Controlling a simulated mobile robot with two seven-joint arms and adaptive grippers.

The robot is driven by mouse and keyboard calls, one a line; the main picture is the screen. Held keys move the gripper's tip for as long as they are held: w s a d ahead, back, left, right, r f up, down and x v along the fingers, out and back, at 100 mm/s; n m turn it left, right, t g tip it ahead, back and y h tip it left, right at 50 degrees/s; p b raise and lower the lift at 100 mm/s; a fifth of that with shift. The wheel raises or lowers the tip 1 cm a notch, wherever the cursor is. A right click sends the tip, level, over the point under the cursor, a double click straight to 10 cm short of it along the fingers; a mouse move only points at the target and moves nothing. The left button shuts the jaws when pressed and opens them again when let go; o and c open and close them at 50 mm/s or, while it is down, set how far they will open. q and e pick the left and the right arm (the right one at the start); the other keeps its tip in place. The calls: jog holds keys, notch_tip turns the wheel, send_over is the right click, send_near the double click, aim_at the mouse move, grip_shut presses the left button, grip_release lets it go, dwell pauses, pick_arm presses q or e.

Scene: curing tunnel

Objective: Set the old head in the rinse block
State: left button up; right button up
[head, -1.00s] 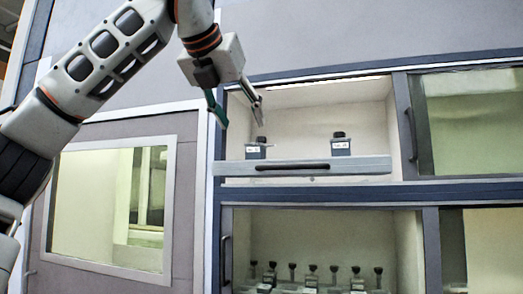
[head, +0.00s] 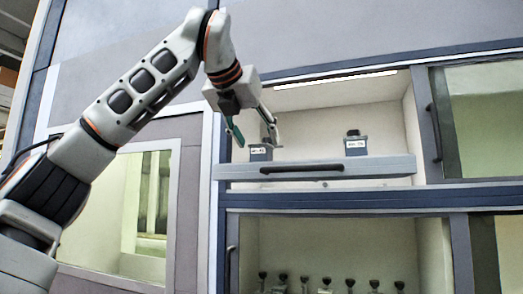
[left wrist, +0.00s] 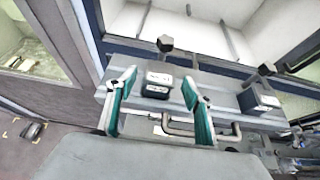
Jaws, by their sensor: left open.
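Two small dark blocks with white labels and dark knobs on top stand on the pulled-out grey drawer: a left block (head: 260,154) and a right block (head: 356,147). I cannot tell from the labels which is the old head or the rinse block. My left gripper (head: 257,141) is open, pointing down just above the left block. In the left wrist view, its green-padded fingers (left wrist: 159,82) appear on either side of the left block (left wrist: 157,87); contact is not clear. The right block (left wrist: 260,101) sits to the right of them. My right gripper is not seen.
The drawer (head: 220,173) has a dark bar handle (head: 302,169) at its front. Below it, an open compartment holds several knobbed pieces (head: 325,283) in a row. A glass-panelled door (head: 483,120) with a dark handle stands right of the upper bay.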

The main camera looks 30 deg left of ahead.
pick_arm(q)
jog(key=shift+w+a+f, duration=0.1)
jog(key=shift+w+f, duration=0.15)
jog(key=shift+w, duration=0.25)
jog(key=shift+x, duration=1.05)
jog(key=c, duration=1.1)
notch_tip(320, 180, up, 3)
jog(key=shift+f+p, duration=0.15)
jog(key=shift+p, duration=1.05)
jog(key=shift+c, duration=0.4)
notch_tip(320, 180, up, 3)
jog(key=shift+r, duration=0.25)
jog(key=shift+a, duration=0.1)
